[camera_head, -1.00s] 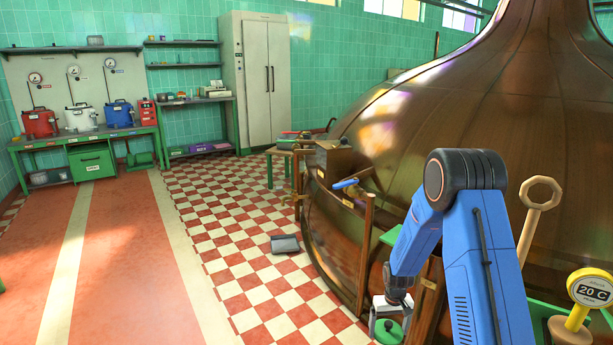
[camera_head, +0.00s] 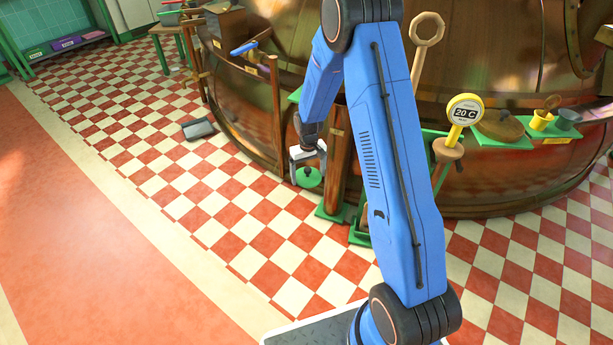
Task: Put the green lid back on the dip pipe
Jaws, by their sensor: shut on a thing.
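The green lid (camera_head: 308,179) is round with a dark knob on top. It hangs level, or nearly so, in my gripper (camera_head: 308,170), whose pale fingers are shut on it. Lid and gripper are in the air at the left of my blue arm, in front of the copper kettle. A brown upright pipe (camera_head: 337,170) on a green foot stands just right of the lid in the picture. It may be the dip pipe, but I cannot tell for sure. Its upper part is partly hidden by my arm and a green shelf.
The copper kettle (camera_head: 490,70) fills the back. A yellow 20 C gauge (camera_head: 465,110) stands on a stool to the right. Green shelves with a yellow cup (camera_head: 541,120) ring the kettle. A grey dustpan-like thing (camera_head: 198,129) lies on the checkered floor.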

